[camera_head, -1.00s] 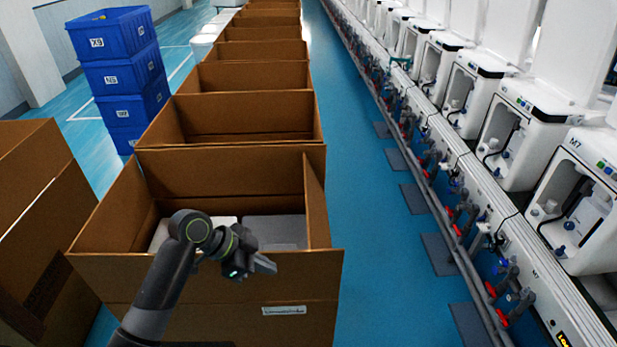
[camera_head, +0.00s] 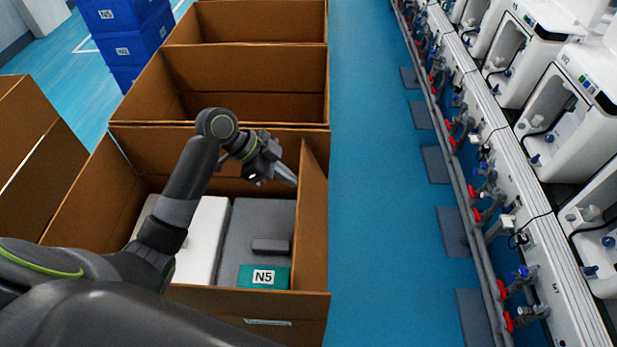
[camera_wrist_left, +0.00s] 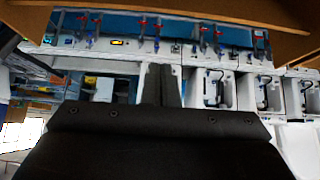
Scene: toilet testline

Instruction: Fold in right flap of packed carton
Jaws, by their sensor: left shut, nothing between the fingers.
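The packed carton (camera_head: 75,215) stands open below my left arm. Its right flap (camera_head: 313,225) stands up along the right side, roughly upright. The far flap (camera_head: 150,143) stands raised and the near flap (camera_head: 310,312) slopes outward toward me. Inside lie a white block (camera_head: 205,235), a grey block (camera_head: 262,222) and a green piece labelled N5 (camera_head: 250,282). My left gripper (camera_head: 291,180) is shut and empty, over the carton near the flap's inner face; contact cannot be told. In the left wrist view its fingers (camera_wrist_left: 161,84) are together. My right gripper is not in view.
More open cartons (camera_head: 255,70) stand in a row beyond, and another carton (camera_head: 35,140) stands at left. Blue crates (camera_head: 130,45) are stacked at the far left. A clear blue aisle (camera_head: 375,220) separates the cartons from the toilet test line (camera_head: 545,110).

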